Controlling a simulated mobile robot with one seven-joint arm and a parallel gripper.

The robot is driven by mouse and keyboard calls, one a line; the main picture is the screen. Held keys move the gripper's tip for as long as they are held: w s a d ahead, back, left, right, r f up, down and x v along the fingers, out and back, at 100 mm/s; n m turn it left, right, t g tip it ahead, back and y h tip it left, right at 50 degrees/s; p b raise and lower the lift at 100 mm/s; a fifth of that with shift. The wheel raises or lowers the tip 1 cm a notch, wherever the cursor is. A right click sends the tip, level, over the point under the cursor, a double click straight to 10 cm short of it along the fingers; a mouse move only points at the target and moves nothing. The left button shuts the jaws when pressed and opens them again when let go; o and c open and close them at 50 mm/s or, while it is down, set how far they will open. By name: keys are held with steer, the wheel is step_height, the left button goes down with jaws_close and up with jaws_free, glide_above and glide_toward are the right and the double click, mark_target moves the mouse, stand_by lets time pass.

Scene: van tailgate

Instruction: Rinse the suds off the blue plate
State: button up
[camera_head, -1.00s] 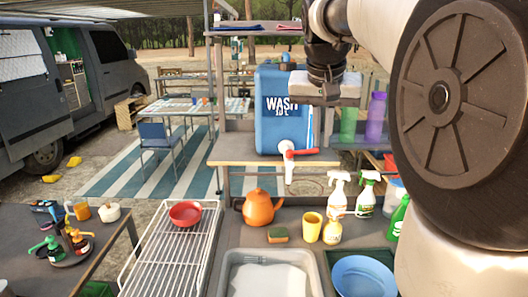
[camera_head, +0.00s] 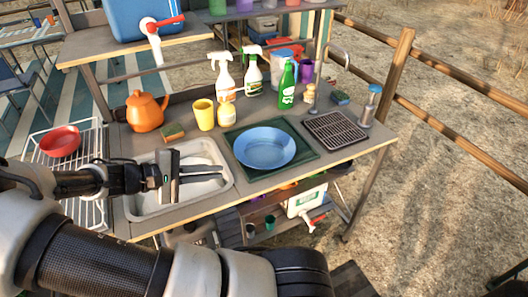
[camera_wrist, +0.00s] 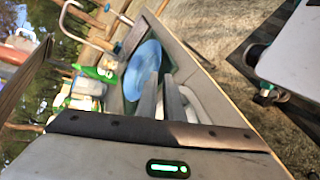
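The blue plate (camera_head: 265,147) lies face up on a dark green mat (camera_head: 305,157) on the counter, right of the sink. I cannot make out suds on it. It also shows beyond my fingers in the wrist view (camera_wrist: 143,65). My gripper (camera_head: 212,166) is over the white sink basin (camera_head: 225,182), left of the plate and apart from it. Its two fingers are parallel with a narrow gap and nothing between them; the wrist view also shows this gap (camera_wrist: 161,88). The blue water container (camera_head: 128,18) stands on a raised shelf, with a red-handled tap (camera_head: 155,30) at its front.
An orange teapot (camera_head: 146,111), a sponge (camera_head: 172,131), a yellow cup (camera_head: 203,114) and several bottles line the counter behind the sink and plate. A red bowl (camera_head: 60,140) sits on the wire rack (camera_head: 92,185) at left. A dark drain grid (camera_head: 335,130) lies right of the plate.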

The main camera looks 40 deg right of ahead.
mark_target(256, 175)
steer(key=b+x, duration=0.1)
steer(key=x, duration=1.4)
steer(key=shift+d+f, duration=0.15)
steer(key=shift+d, duration=0.05)
jaws_close()
